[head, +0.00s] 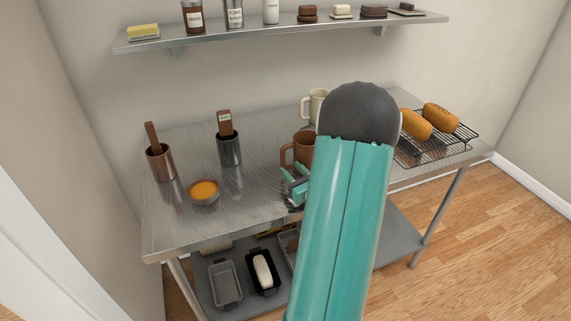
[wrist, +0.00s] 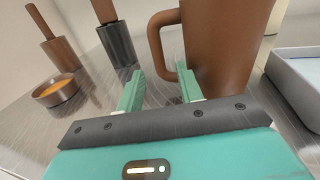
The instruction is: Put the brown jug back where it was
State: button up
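The brown jug (head: 302,146) stands upright on the steel table, its handle on the left, partly hidden behind my arm. In the wrist view the jug (wrist: 228,45) fills the upper right, and its handle reaches toward my fingers. My gripper (wrist: 158,88) is open and empty, low over the table on the near side of the jug. The handle shows beyond and between the two fingertips, closer to the right finger; I cannot tell whether they touch. In the head view my gripper (head: 294,188) shows just left of my arm.
A cream mug (head: 313,104) stands behind the jug. To the left are an orange-filled bowl (head: 204,192), a dark canister (head: 229,150) and a copper canister (head: 161,164). A wire rack (head: 448,143) with loaves is right. A pale tray (wrist: 300,85) lies right of the jug.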

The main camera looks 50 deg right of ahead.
jog(key=v, duration=0.6)
jog(key=shift+s, duration=0.2)
jog(key=w+a+r+n+g+y, duration=0.1)
jog(key=w+a+r+n+y, duration=0.2)
jog(key=a, duration=0.4)
jog(key=w+a+r+n+g+y, duration=0.1)
jog(key=w+a+r+n+y, duration=0.15)
jog(key=a+n+y, duration=0.35)
jog(key=w+a+r+n+g+y, duration=0.1)
jog(key=w+a+n+y, duration=0.3)
jog(key=a, duration=0.3)
jog(key=s+a+r+n+g, duration=0.1)
jog(key=s+a+n+g, duration=0.35)
jog(key=a+n, duration=0.45)
jog(key=s+a+r+n+g, duration=0.25)
jog(key=a+n+g, duration=0.4)
jog(key=a, duration=0.45)
jog(key=s+r+n+t+h, duration=0.2)
jog(key=s+r+n+h, duration=0.2)
jog(key=n, duration=0.7)
jog(key=r+h, duration=0.1)
jog(key=h, duration=0.1)
jog(key=shift+s+t+h, duration=0.2)
jog(key=shift+t+h, duration=0.1)
jog(key=shift+h, duration=0.1)
